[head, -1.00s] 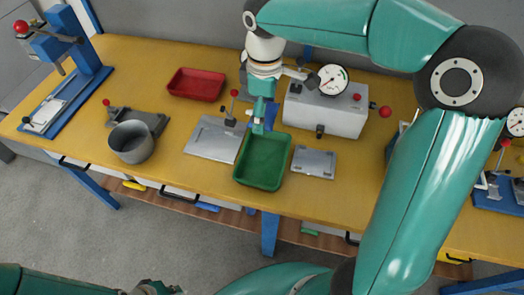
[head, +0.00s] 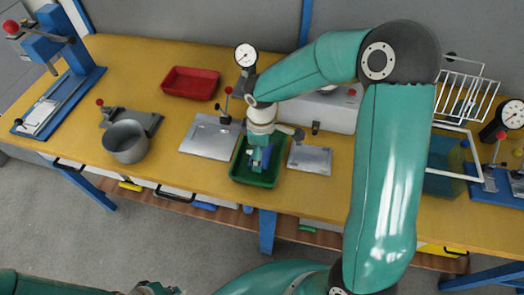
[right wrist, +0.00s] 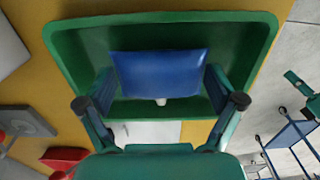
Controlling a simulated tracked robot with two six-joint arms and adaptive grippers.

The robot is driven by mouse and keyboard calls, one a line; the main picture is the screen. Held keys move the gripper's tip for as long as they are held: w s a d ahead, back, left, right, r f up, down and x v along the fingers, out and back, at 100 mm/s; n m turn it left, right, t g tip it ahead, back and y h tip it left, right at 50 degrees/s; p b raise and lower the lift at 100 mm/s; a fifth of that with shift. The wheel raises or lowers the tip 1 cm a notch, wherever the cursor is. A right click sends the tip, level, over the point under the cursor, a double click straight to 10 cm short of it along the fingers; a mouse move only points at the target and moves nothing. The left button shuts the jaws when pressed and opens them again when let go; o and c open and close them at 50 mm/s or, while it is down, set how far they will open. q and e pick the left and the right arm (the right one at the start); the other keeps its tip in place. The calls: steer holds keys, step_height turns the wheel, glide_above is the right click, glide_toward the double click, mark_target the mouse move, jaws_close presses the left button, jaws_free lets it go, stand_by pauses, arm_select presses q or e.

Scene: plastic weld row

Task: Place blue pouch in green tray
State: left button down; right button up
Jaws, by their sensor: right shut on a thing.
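The blue pouch (right wrist: 160,74) is held between the two fingers of my right gripper (right wrist: 160,88) in the right wrist view. In the head view the gripper (head: 260,158) points down over the green tray (head: 250,182), with a bit of blue pouch (head: 266,154) showing at its fingers. The green tray's rim (right wrist: 165,18) surrounds the pouch in the right wrist view. I cannot tell whether the pouch touches the tray floor. My left gripper (head: 155,288) shows only partly at the bottom left edge of the head view, away from the table; its fingers are unclear.
A metal plate (head: 208,137) lies left of the tray and a smaller plate (head: 310,159) right of it. A red tray (head: 190,83), a grey pot (head: 125,142) and a blue press (head: 62,75) stand further left. A white box (head: 330,110) and a wire rack (head: 463,95) are behind.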

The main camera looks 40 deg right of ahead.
steer(key=shift+f, duration=0.2)
steer(key=o, duration=0.7)
steer(key=shift+c, duration=0.2)
steer(key=shift+r, duration=0.1)
step_height(320, 180, up, 12)
stand_by(0.4)
